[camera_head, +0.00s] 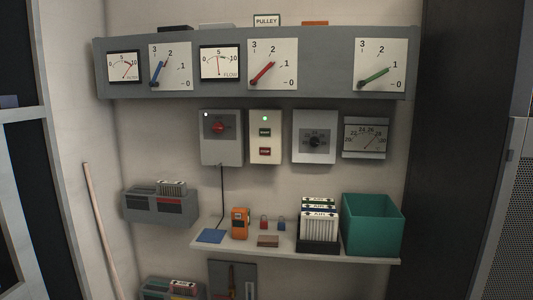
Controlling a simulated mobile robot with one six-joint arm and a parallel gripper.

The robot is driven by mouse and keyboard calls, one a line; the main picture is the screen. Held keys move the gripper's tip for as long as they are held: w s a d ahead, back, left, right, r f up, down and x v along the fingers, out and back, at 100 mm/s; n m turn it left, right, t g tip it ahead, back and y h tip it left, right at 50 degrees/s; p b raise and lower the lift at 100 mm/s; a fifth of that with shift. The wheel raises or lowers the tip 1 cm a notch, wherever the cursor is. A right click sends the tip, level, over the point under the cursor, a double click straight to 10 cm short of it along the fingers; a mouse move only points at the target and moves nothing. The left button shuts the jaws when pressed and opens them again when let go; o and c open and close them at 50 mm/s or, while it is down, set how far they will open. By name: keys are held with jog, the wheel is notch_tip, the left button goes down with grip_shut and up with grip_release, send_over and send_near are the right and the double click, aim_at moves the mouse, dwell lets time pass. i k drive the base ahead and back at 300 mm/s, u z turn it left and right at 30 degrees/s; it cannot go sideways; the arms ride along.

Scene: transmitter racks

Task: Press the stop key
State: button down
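The cream control box (265,137) is on the wall below the grey gauge panel. It has a lit green lamp at its top, a dark green key (265,132) in the middle and a red key (265,151) below. The red key looks like the stop key, but its label is too small to read. My gripper is not in view, and nothing covers the box.
A grey box with a red knob (219,128) is left of the cream box, and a grey dial box (315,142) is right. Below, a shelf (285,251) holds a teal bin (373,224), a card rack and small items. The wall directly below the cream box is clear.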

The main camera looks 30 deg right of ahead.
aim_at(262, 151)
jog(key=u, duration=0.05)
jog(key=i, duration=1)
jog(key=z, duration=0.05)
